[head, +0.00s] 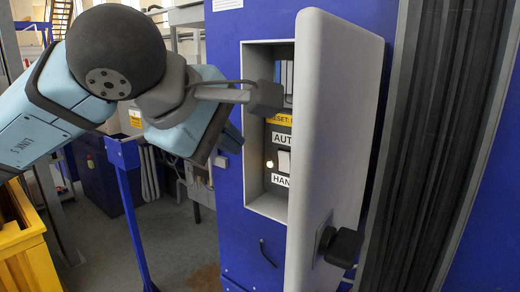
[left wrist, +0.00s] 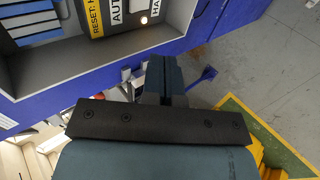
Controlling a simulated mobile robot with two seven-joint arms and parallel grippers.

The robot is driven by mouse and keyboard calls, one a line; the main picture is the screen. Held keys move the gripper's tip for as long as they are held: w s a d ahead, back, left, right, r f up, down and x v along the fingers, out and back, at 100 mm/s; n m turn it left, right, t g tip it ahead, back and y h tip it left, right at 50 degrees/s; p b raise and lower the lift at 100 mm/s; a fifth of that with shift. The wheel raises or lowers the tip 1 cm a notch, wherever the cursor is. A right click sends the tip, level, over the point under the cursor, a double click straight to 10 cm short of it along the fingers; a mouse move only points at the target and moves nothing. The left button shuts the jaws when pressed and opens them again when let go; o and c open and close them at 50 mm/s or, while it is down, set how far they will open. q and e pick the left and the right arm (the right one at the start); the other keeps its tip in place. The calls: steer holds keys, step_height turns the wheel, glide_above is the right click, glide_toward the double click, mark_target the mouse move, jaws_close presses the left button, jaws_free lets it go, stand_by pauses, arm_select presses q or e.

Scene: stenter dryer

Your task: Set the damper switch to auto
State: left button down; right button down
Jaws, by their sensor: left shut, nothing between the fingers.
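The damper switch (head: 284,162) is a pale rocker between an AUTO label (head: 281,140) above and a HAND label (head: 280,180) below, both partly hidden by the open door. Which way it is set I cannot tell. A small lit lamp (head: 269,164) glows beside it. My right gripper is not in view.
The open grey door (head: 335,120) stands out from the blue cabinet (head: 230,45), close right of my left gripper, with a black handle (head: 342,246) low on it. The recess has a raised rim (head: 262,205). A blue post (head: 130,205) stands left; a yellow frame (head: 25,245) is lower left.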

mark_target(283, 160)
arm_select(q)
steer(key=p+x, duration=0.1)
steer(key=x, duration=0.3)
steer(key=w+r+p+x, duration=0.1)
steer(key=p+x, duration=0.1)
steer(key=x, duration=0.1)
steer(key=d+r+p+x, duration=0.1)
steer(key=x, duration=0.3)
steer(key=shift+w+d+f+p, duration=0.15)
steer(key=shift+w+f+p, duration=0.15)
steer(key=shift+w, duration=0.15)
steer(key=shift+w+d, duration=0.2)
steer(key=shift+w, duration=0.1)
steer(key=shift+f, duration=0.1)
steer(key=shift+w+d+f+b, duration=0.1)
steer(key=shift+w+f+b, duration=0.1)
steer(key=shift+b, duration=1)
steer(key=shift+r+p, duration=0.35)
steer(key=shift+p, duration=0.05)
steer(key=shift+r, duration=0.1)
